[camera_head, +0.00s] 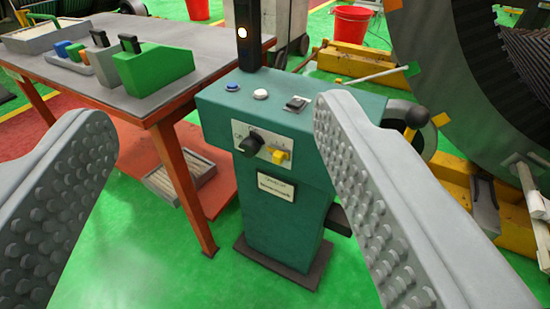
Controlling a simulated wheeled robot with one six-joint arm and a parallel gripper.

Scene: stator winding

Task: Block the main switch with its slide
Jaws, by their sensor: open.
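A teal control pedestal (277,205) stands in the middle of the view, apart from my gripper. On its upper front is a light plate with a black rotary knob (251,144), which looks like the main switch. A yellow slide (279,156) sits beside the knob on its right, not over it. A small white label (276,186) is below them. My gripper (222,140) is open and empty. Its two grey studded fingers frame the pedestal from left and right, nearer to the camera.
The pedestal top has a blue button (232,87), a white button (261,94) and a black switch (296,104). A lit signal post (249,35) rises behind. A table (80,84) with green boxes stands left. Large round machinery (470,60) stands right. Green floor is clear in front.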

